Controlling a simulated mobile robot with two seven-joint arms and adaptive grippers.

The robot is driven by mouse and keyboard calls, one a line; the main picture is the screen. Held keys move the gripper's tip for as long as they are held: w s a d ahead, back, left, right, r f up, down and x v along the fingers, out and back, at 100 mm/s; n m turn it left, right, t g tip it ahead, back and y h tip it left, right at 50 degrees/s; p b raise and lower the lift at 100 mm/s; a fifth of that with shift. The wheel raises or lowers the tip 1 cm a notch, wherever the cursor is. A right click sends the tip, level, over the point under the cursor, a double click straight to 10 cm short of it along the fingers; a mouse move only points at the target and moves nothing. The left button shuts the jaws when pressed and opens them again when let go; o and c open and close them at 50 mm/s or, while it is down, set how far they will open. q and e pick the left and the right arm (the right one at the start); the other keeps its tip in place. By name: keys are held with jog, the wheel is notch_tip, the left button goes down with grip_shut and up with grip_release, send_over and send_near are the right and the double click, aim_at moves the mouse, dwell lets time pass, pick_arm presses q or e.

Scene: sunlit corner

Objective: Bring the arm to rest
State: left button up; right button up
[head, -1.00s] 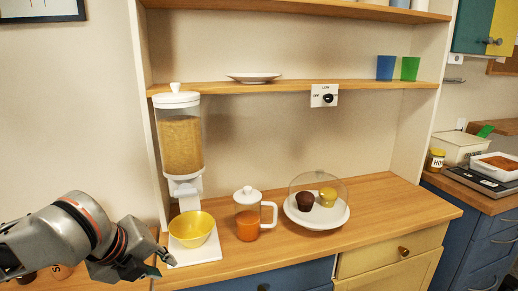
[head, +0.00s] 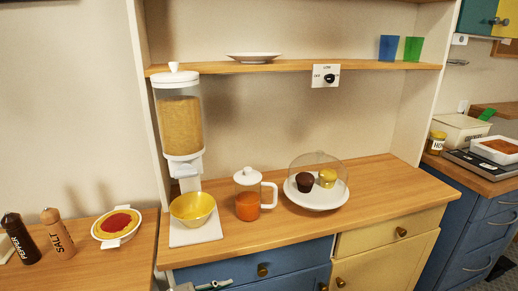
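Only a small grey part of my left gripper (head: 205,286) shows at the bottom edge of the head view, in front of the blue drawer and below the counter edge. Most of it is cut off, so its fingers cannot be judged. I see nothing held in the part that shows. My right gripper is not in view. A yellow bowl (head: 193,206) sits on the white base of the cereal dispenser (head: 181,130), apart from the gripper.
On the counter (head: 385,178) stand a pitcher with orange liquid (head: 247,207) and a domed plate (head: 318,201) with two muffins. At left are a pepper mill (head: 20,240), a salt mill (head: 58,236) and a white dish (head: 104,235). The counter's right part is clear.

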pick_arm(q)
jog(key=s+a+f+n+y, duration=0.2)
jog(key=s+a+f+n, duration=0.3)
jog(key=s+f, duration=0.3)
jog(key=s+a+f+n+t+y, duration=0.1)
jog(key=s+a+f+n+y, duration=0.2)
jog(key=s+a+f+n, duration=0.2)
jog(key=s+a+f, duration=0.2)
jog(key=s+f, duration=0.2)
jog(key=f, duration=0.2)
jog(key=shift+f, duration=0.4)
